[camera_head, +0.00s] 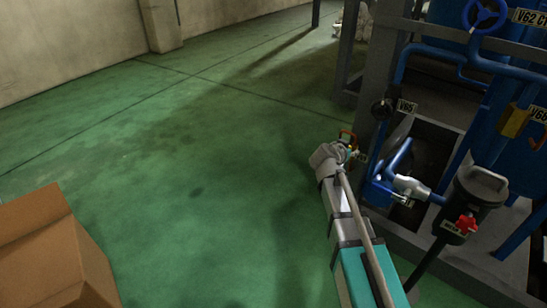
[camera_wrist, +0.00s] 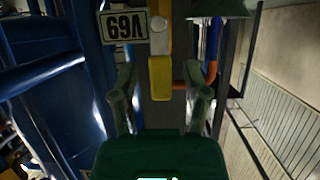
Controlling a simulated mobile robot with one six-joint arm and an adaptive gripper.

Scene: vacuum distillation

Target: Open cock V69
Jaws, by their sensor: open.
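In the wrist view a plate (camera_wrist: 125,27) reading V69 shows upside down at the top left. Right of it, a yellow bar with a pale upper part, which looks like the cock's handle (camera_wrist: 160,78), lies between the two fingers of my gripper (camera_wrist: 160,92). The fingers are spread, with a visible gap on each side of the bar. In the head view my gripper (camera_head: 349,152) is at the far end of my arm, beside the left edge of the pipe rig. The cock itself cannot be made out there.
A cardboard box (camera_head: 50,250) is at lower left. The green floor (camera_head: 190,150) between is clear.

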